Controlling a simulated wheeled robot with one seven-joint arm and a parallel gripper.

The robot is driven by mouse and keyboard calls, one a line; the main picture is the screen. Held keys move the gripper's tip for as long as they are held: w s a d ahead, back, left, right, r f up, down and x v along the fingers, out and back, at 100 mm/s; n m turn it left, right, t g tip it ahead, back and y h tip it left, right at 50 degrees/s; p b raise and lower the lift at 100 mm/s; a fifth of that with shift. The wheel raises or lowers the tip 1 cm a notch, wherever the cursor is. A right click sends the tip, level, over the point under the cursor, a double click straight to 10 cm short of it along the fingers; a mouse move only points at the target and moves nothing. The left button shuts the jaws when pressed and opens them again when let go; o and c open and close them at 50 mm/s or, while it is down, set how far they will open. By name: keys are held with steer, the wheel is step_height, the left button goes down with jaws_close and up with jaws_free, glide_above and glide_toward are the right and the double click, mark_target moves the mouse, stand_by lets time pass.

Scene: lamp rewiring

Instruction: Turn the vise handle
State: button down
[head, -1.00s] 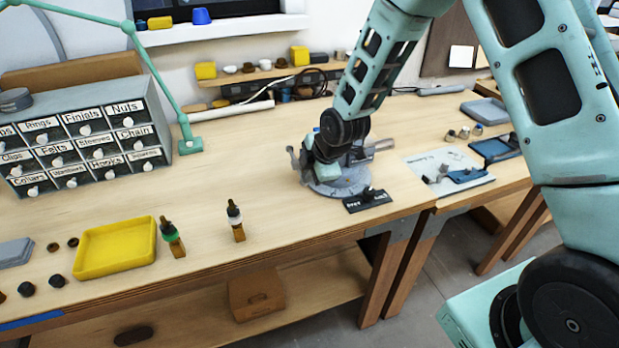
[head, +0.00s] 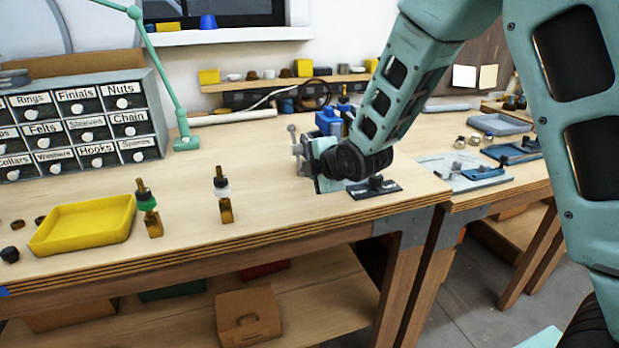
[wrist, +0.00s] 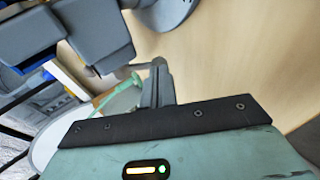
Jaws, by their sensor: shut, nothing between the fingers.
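The vise (head: 330,122), blue with grey jaws, stands on the workbench right of centre in the head view. Its grey handle (head: 293,134) sticks up at its left side. My wrist and the teal body of my gripper are at the vise's front and hide part of it. In the wrist view, a large part of the vise (wrist: 60,35) fills the upper left. My gripper's grey fingers (wrist: 158,68) are shut with nothing between them, beside the vise. I cannot tell whether they touch the handle.
A black clamp-like tool (head: 375,187) lies right beside my wrist. A labelled drawer cabinet (head: 80,125) is farther left. The bench between bottles and vise is clear.

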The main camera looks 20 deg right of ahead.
steer(key=shift+w+f+t+b, duration=0.15)
steer(key=shift+f+t+b, duration=0.35)
steer(key=shift+f+b, duration=0.45)
steer(key=b, duration=0.3)
steer(key=shift+w+f, duration=0.25)
steer(key=shift+w, duration=0.1)
steer(key=shift+w+f, duration=0.1)
